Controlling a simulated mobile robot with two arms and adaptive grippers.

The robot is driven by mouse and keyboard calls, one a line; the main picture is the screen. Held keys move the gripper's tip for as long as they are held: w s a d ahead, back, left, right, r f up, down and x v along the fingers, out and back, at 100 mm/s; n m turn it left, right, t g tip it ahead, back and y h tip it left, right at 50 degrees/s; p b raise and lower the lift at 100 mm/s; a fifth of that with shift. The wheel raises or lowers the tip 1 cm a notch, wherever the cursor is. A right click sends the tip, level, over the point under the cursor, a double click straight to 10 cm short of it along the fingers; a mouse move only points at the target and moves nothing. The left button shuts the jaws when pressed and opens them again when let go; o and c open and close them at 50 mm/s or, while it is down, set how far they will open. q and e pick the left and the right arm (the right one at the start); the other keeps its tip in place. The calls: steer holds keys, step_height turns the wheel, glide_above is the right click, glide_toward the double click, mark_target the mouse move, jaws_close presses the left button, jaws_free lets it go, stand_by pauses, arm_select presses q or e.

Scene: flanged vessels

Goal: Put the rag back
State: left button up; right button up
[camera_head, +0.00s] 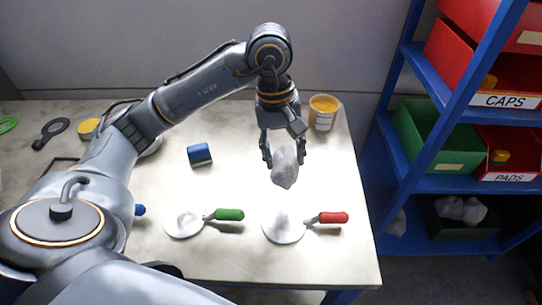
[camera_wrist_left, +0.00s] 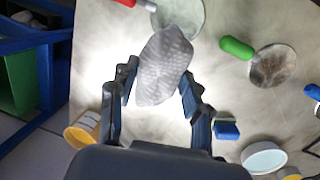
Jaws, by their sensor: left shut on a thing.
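My left gripper (camera_head: 284,156) is shut on a crumpled grey-white rag (camera_head: 285,170) and holds it above the right part of the table (camera_head: 235,258). In the left wrist view the rag (camera_wrist_left: 163,66) hangs between the two fingers of the left gripper (camera_wrist_left: 158,78). A dark bin (camera_head: 466,234) on the low shelf at the right holds similar whitish rags (camera_head: 462,209). Another whitish piece (camera_head: 398,222) shows beside that bin, partly hidden by the shelf post. My right gripper is not in view.
Round discs with a green handle (camera_head: 229,214) and a red handle (camera_head: 333,217) lie near the table's front. A blue block (camera_head: 200,154) and a yellow-topped tub (camera_head: 323,112) stand farther back. The blue rack (camera_head: 398,165) holds red bins and a green bin (camera_head: 440,140).

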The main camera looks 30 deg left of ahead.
arm_select(q)
steer(key=w+a+f+p, duration=0.2)
steer(key=w+a+f, duration=0.2)
steer(key=w+a+f+p, duration=0.2)
steer(key=w+a+f, duration=0.2)
steer(key=a, duration=0.1)
steer(key=shift+w+a+f, duration=0.2)
steer(key=shift+w+f, duration=0.1)
steer(key=shift+f, duration=0.05)
steer(key=shift+w+a+f, duration=0.1)
steer(key=shift+a+f, duration=0.1)
steer(key=shift+f, duration=0.05)
step_height(320, 180, down, 3)
steer(key=shift+w+a+p, duration=0.1)
steer(key=shift+p, duration=1)
steer(key=shift+f, duration=0.2)
steer(key=shift+f+b, duration=0.25)
steer(key=shift+b, duration=0.15)
steer(key=o, duration=1)
steer(key=shift+r, duration=0.1)
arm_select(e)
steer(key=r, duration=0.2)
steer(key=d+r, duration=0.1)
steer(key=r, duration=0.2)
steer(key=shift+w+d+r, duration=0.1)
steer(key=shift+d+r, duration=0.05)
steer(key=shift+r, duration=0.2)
